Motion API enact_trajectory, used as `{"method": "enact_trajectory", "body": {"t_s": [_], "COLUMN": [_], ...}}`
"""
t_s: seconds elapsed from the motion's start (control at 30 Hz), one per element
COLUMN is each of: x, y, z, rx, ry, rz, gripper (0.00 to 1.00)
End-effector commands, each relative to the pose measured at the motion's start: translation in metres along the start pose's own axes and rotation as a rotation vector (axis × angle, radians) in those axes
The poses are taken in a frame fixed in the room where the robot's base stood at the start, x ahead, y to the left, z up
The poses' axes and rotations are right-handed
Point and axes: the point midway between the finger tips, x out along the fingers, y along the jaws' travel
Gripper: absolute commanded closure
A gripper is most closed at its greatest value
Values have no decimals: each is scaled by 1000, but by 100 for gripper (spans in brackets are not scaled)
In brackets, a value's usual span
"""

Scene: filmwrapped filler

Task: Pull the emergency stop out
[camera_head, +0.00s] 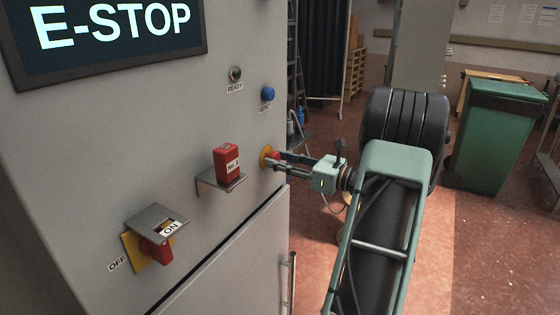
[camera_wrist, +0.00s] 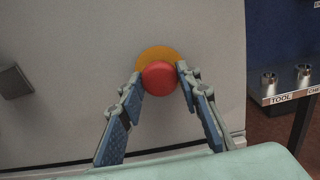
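The emergency stop is a round red button (camera_wrist: 160,77) on a yellow-orange collar (camera_wrist: 156,53), set in the grey cabinet front. In the head view the red button (camera_head: 274,158) sits near the cabinet's right edge, partly covered by the fingers. My gripper (camera_head: 284,161) reaches it from the right. In the wrist view my gripper (camera_wrist: 160,74) has one fingertip at each side of the red button. The fingertips are at its edges, and I cannot tell whether they press on it. The E-STOP display (camera_head: 120,35) is at the upper left.
A red block (camera_head: 227,163) stands on a small bracket left of the button. A red rotary switch (camera_head: 155,250) under a metal flap is lower left. A blue reset button (camera_head: 267,94) and a dark ready lamp (camera_head: 235,73) are above. A green bin (camera_head: 497,135) stands at right.

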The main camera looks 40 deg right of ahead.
Motion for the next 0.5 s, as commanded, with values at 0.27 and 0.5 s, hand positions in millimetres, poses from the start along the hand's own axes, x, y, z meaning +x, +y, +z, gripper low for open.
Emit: {"method": "enact_trajectory", "body": {"t_s": [0.27,0.5], "x": [0,-13], "y": [0,-1], "z": [0,0], "rx": [0,0], "ry": [0,1], "rz": [0,-2], "gripper": [100,100]}}
